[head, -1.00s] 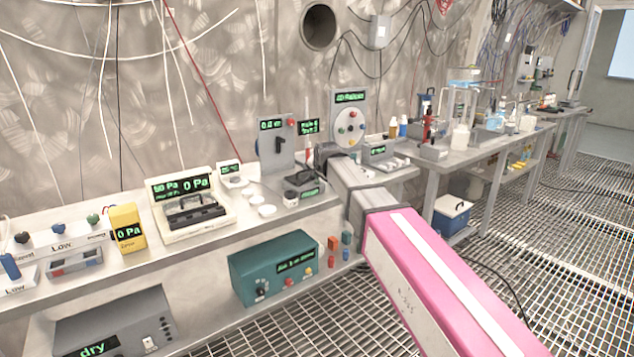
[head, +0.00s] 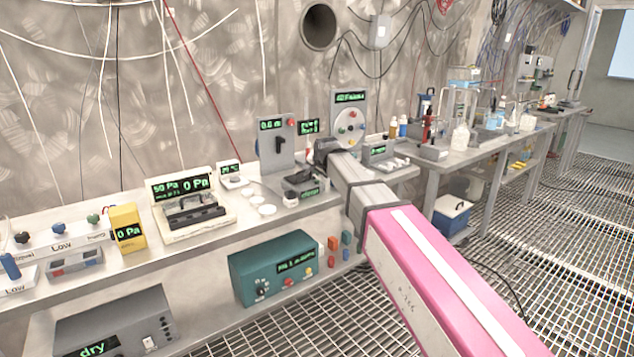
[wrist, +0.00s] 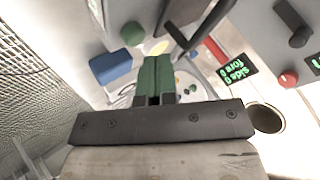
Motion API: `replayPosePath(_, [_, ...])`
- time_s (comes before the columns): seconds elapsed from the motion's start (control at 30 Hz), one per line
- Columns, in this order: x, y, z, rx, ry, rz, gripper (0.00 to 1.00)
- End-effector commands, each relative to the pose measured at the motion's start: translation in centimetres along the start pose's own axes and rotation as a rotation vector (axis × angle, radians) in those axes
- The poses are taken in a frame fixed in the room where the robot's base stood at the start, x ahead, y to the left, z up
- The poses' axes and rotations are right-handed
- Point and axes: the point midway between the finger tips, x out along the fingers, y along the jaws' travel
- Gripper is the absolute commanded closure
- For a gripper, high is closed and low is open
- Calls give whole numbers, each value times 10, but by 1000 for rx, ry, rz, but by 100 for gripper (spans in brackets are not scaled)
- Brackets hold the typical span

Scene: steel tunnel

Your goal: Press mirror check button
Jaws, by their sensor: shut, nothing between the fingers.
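I cannot read a mirror check label on any button. My gripper (wrist: 156,80) is shut and empty; its dark fingers show against a bright surface in the wrist view. In the wrist view a green knob (wrist: 132,33) and a blue block (wrist: 110,66) are left of the fingers. A red button (wrist: 288,78) and a black knob (wrist: 298,38) are at the right. I cannot tell whether the fingertips touch anything.
A grey panel (head: 267,140) with a black lever stands left of my arm's end. A small green display (head: 308,127) is between the panels. The bench (head: 110,265) holds several instruments. A teal box (head: 272,268) sits below.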

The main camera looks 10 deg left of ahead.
Motion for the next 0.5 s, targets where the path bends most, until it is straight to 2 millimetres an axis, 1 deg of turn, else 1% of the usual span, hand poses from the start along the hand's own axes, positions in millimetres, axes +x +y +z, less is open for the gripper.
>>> replayPosePath(0.23, [-2,-2,-2,0,1,-1,100])
replayPosePath(0.5, [-16,-12,-12,0,1,-1,100])
